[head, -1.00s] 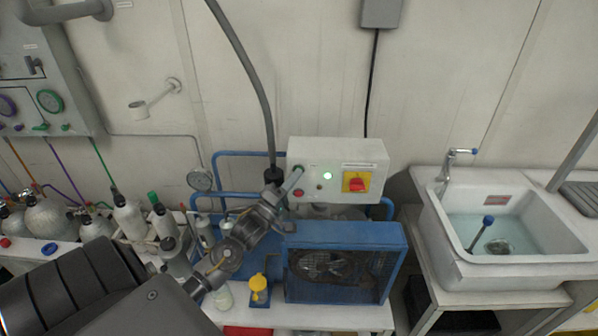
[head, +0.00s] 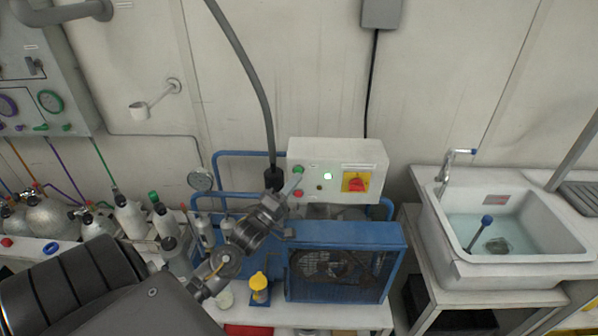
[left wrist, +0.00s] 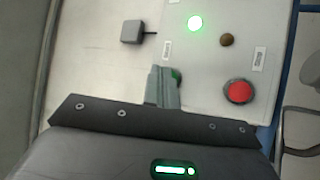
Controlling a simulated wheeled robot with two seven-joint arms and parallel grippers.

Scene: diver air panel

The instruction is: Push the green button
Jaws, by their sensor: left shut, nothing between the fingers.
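The green button (head: 298,170) is at the upper left of the white control box (head: 335,153). In the left wrist view the green button (left wrist: 177,76) is partly hidden behind my fingers. My left gripper (head: 294,182) is shut and empty, its tips just below the green button in the head view. In the left wrist view the left gripper (left wrist: 162,86) lies right beside the button; I cannot tell whether it touches. My right gripper is not in view.
The box also carries a red button (head: 298,193), a lit green lamp (head: 327,176) and a red switch (head: 356,184) on yellow. A blue-framed compressor (head: 345,235) stands below. A grey hose (head: 245,75) runs down beside the box. A sink (head: 500,225) is at right.

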